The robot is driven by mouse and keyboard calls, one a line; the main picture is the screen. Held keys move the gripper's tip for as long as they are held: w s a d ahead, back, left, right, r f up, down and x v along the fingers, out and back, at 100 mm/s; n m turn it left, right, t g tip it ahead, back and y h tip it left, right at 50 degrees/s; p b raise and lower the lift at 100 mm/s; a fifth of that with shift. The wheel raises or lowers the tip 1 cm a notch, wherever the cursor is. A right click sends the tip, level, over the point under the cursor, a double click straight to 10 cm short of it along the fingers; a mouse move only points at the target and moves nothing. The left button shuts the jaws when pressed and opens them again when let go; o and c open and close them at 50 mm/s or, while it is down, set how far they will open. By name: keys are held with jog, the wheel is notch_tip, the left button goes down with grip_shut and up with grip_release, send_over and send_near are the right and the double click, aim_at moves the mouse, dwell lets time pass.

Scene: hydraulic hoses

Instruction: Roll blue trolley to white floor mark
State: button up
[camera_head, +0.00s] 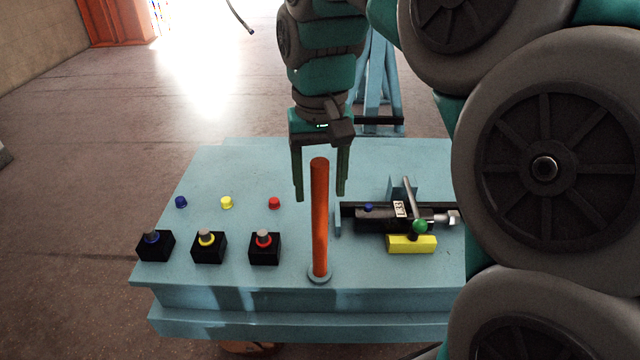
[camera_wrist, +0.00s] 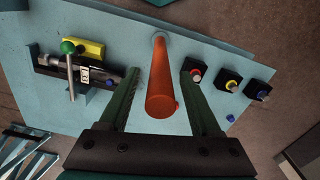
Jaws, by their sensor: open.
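The blue trolley (camera_head: 240,288) stands close in front of me, its light-blue top filling the lower middle of the head view. An upright orange-red post (camera_head: 320,225) rises from a round base near its front edge. My gripper (camera_head: 320,198) is open, its two dark fingers pointing down either side of the post's upper part in the head view. In the wrist view the post (camera_wrist: 161,85) shows between the spread fingers, with a gap on both sides; contact is not visible. No white floor mark is clearly visible; bright glare covers part of the floor.
Black blocks with blue, yellow and red-ringed fittings (camera_head: 208,247) stand left on the trolley, with matching caps (camera_head: 227,202) behind. A clamp-like device with a green knob (camera_head: 420,226) is at right. A light-blue frame (camera_head: 376,85) stands behind. The floor at left is open.

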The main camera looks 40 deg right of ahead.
aim_at(320, 162)
jog(key=shift+r, duration=3.55)
